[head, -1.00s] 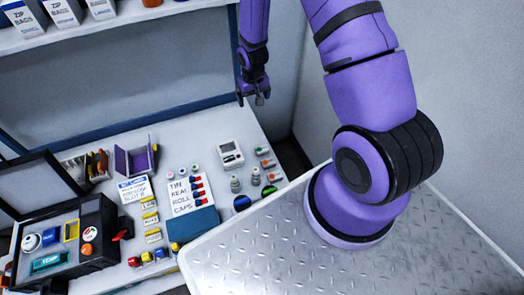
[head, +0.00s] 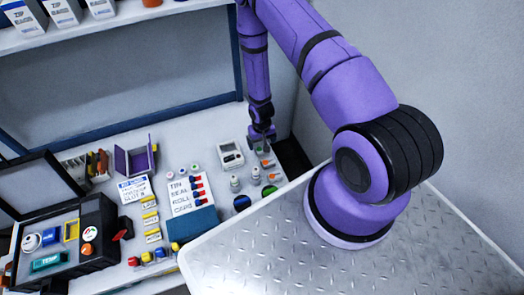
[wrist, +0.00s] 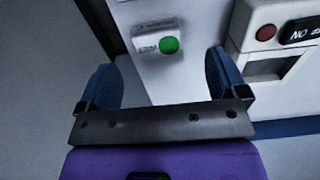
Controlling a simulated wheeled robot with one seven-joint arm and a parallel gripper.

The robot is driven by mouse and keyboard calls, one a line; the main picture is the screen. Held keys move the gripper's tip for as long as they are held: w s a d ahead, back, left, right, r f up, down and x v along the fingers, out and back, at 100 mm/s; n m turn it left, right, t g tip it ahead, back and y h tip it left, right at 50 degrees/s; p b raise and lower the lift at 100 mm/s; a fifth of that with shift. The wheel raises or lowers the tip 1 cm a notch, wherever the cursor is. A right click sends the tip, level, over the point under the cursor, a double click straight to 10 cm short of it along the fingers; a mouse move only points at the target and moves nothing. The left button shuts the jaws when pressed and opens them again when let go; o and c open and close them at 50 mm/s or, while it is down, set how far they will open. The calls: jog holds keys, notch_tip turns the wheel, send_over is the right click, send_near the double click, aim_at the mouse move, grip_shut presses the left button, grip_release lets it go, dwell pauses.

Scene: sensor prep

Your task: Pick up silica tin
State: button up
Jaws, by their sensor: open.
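My gripper (head: 262,146) is low over the back right part of the bench, beside the white device (head: 231,155). In the wrist view my gripper (wrist: 162,66) is open, with nothing between its two blue-grey fingers. Beyond the fingertips is a small pale block with a round green top (wrist: 169,45). I cannot tell which thing is the silica tin. Two small grey pots, one nearer (head: 234,184) and one farther right (head: 255,176), stand in front of the device. Small round containers also stand left of the device.
The white device also shows in the wrist view (wrist: 280,45), right of the gripper. A lettered card (head: 187,196), an open purple box (head: 135,160) and a black case (head: 100,235) stand farther left. A metal-topped surface (head: 290,250) is in front.

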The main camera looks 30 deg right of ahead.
jog(key=shift+d+f, duration=0.15)
jog(key=shift+f, duration=2.7)
jog(key=c, duration=1)
jog(key=shift+o, duration=0.2)
